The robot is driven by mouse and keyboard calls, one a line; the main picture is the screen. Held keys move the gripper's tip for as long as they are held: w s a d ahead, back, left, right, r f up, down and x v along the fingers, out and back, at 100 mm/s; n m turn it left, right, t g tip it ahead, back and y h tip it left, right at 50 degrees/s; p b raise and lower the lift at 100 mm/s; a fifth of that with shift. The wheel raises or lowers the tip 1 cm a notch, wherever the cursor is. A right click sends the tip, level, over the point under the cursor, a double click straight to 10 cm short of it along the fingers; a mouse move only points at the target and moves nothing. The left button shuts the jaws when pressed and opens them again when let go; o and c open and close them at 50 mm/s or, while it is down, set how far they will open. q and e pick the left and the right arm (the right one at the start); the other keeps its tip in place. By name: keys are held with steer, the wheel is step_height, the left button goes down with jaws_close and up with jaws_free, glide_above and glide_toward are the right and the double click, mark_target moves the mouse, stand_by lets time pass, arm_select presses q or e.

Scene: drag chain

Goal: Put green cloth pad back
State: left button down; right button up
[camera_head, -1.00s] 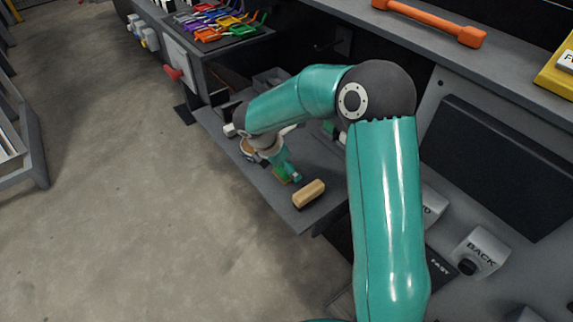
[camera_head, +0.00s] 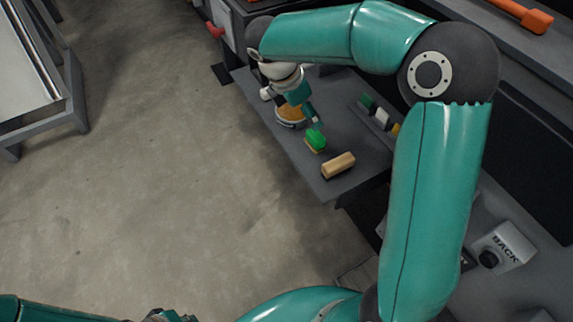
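A small green pad (camera_head: 316,139) with a yellowish lower edge is on or just above the dark low shelf (camera_head: 345,142), near its front edge. My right gripper (camera_head: 313,121) points down at the pad from behind, and its tip meets the pad in the picture. It is too small to tell whether the fingers are closed on the pad. Part of my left arm's end (camera_head: 165,315) shows at the bottom edge, cut off by the frame; its fingers are not visible.
A tan block (camera_head: 338,165) lies right of the pad. A row of small blocks, one green (camera_head: 367,102) and one white (camera_head: 381,118), stands behind it. A round tan-topped item (camera_head: 291,114) is left. A grey box labelled BACK (camera_head: 504,246) is lower right.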

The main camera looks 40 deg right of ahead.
steer(key=s+a+f+m+y, duration=0.3)
steer(key=a+f, duration=0.5)
steer(key=f, duration=0.3)
steer(key=s+a+f+m+y, duration=0.2)
steer(key=a+f+m+y, duration=0.2)
steer(key=a+f, duration=0.6)
steer(key=s+a+f+m+t+y, duration=0.1)
steer(key=s+a+f+m, duration=0.3)
steer(key=s+f+m, duration=0.7)
steer(key=shift+f+m+y, duration=0.25)
steer(key=shift+m+y, duration=0.05)
steer(key=shift+m, duration=0.2)
steer(key=shift+s+a, duration=0.1)
steer(key=shift+a, duration=0.05)
steer(key=shift+r+p, duration=1.1)
